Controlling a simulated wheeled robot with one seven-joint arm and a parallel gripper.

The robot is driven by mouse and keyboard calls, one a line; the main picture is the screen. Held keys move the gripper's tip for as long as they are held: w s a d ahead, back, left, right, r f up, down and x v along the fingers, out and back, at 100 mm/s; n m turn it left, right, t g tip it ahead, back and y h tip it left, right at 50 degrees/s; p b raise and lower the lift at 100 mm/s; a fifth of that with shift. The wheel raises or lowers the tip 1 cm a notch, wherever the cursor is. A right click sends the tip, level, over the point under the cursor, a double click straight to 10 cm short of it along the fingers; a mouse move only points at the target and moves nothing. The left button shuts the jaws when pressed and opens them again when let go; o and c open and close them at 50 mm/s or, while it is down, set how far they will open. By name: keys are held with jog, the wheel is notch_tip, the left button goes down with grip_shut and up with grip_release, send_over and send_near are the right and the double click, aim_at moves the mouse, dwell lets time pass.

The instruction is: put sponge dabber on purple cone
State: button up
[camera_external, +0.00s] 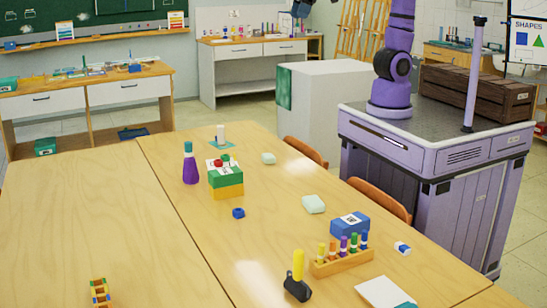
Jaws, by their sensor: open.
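A purple shape (190,172), wider at the bottom and with a blue-green top, stands upright on the table left of the block stack. It is the closest match to the purple cone. A yellow handle with a black head (298,270) stands at the front of the table. It may be the sponge dabber, but I cannot tell for certain. My gripper (301,9) shows only as a small dark part at the top edge, open and mostly cut off. It is high above and behind the table, apart from both things.
A green and yellow block stack (227,183) stands beside the purple shape. A wooden rack (343,263) of coloured pegs, a blue box (350,225), pale green sponges (314,204) and a blue ring (238,213) are on the table. The left half (70,220) is mostly clear.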

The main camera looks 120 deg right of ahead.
jog(key=s+a+f+n, duration=0.1)
jog(key=s, duration=0.9)
jog(key=s+a+f+n+t, duration=0.1)
jog(key=s+a+f, duration=0.1)
jog(key=s, duration=0.9)
jog(key=shift+f, duration=0.3)
